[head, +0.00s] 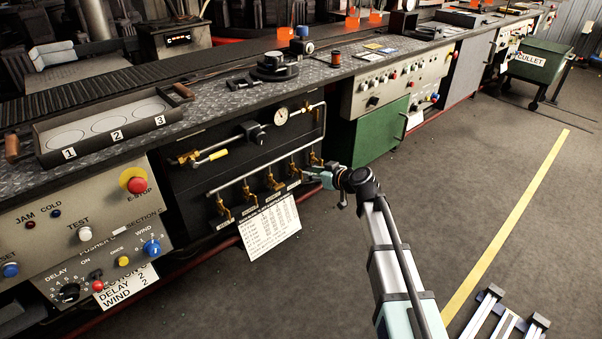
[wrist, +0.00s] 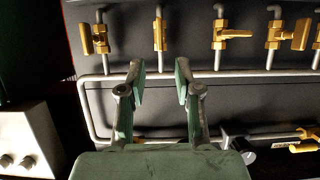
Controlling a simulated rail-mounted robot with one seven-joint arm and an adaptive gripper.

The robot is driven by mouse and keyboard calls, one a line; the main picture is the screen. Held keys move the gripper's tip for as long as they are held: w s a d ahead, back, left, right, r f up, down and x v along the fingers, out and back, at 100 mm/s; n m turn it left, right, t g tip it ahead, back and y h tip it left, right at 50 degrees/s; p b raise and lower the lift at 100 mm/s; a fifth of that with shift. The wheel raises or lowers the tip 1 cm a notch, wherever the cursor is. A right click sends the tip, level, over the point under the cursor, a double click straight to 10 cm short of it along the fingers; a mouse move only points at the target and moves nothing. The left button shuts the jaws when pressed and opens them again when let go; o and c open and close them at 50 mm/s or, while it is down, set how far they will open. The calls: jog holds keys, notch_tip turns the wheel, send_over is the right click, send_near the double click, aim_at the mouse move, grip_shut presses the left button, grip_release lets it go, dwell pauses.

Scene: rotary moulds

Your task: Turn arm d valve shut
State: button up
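A row of several brass valves hangs from a horizontal pipe on the black panel. In the head view, my gripper (head: 322,179) is at the right end of this row, beside the second valve from the right (head: 294,171). The wrist view looks upside down against the head view. There, my gripper (wrist: 160,82) is open and empty, with its two fingers apart. The second brass valve from the left (wrist: 158,35) lies beyond the gap, apart from the fingertips, its handle looking in line with its pipe. The valve labels are too small to read, so I cannot tell which is arm d.
Neighbouring valves (wrist: 95,39) and (wrist: 225,34) flank it closely; the latter's handle lies crosswise. The horizontal pipe (wrist: 240,74) runs across the panel. A white chart (head: 269,227) hangs below the valves. A gauge (head: 281,116) is above.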

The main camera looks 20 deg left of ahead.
aim_at(301, 170)
jog(key=x, duration=0.6)
jog(key=shift+w+a+f+b, duration=0.1)
jog(key=shift+w+a+b, duration=0.05)
jog(key=shift+a+b, duration=0.25)
jog(key=shift+d, duration=0.1)
jog(key=shift+c, duration=0.3)
grip_shut()
